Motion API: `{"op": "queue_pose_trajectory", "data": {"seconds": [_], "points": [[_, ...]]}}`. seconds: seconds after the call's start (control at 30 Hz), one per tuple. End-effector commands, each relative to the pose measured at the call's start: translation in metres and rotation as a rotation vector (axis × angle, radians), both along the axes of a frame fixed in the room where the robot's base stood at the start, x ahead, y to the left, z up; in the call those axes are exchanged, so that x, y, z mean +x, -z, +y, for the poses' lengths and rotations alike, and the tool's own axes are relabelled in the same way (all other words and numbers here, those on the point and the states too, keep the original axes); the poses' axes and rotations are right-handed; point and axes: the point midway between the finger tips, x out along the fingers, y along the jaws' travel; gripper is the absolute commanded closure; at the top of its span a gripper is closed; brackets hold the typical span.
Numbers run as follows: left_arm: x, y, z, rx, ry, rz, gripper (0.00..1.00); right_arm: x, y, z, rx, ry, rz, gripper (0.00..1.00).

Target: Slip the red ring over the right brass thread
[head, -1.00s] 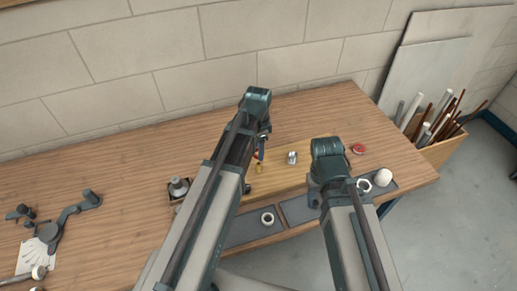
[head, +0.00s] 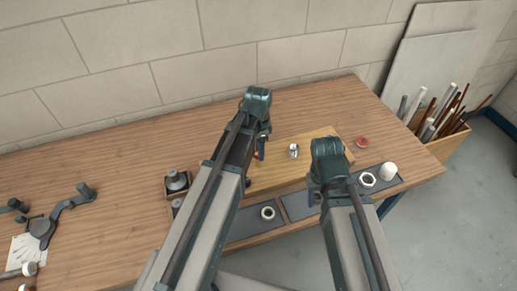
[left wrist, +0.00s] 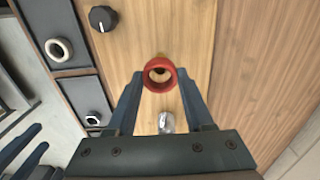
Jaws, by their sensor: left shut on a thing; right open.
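My left gripper (left wrist: 160,76) is shut on the red ring (left wrist: 160,74), holding it by its sides. In the left wrist view a brass thread (left wrist: 160,75) shows through the ring's opening. I cannot tell whether the ring is around the thread or above it. In the head view my left gripper (head: 261,150) is over the wooden board (head: 318,142), with only a bit of the red ring (head: 256,155) showing; my arm hides the brass thread there. My right gripper (head: 314,194) is open over the front trays, its fingers partly hidden.
A silver fitting (head: 293,151) stands on the board, right of my left gripper. The front trays hold a pale ring (head: 268,212), a white nut (head: 367,179) and a white cap (head: 389,171). A red round item (head: 361,142) lies at the right. The back of the bench is clear.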

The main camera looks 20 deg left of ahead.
Motion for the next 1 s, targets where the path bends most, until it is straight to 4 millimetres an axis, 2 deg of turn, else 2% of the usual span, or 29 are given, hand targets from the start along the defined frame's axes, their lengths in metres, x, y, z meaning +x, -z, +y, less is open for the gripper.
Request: {"op": "queue_pose_trajectory", "data": {"seconds": [0.4, 0.8, 0.83, 1.0], "points": [[0.0, 0.021, 0.0, 0.0, 0.0, 0.0, 1.0, 0.0, 0.021, 0.0, 0.0, 0.0, 0.0, 0.5], [0.0, 0.023, 0.0, 0.0, 0.0, 0.0, 1.0, 0.0, 0.023, 0.0, 0.0, 0.0, 0.0, 0.5], [0.0, 0.023, 0.0, 0.0, 0.0, 0.0, 0.46, 0.0, 0.023, 0.0, 0.0, 0.0, 0.0, 0.5], [0.0, 0.023, 0.0, 0.0, 0.0, 0.0, 0.16, 0.0, 0.023, 0.0, 0.0, 0.0, 0.0, 0.5]]}}
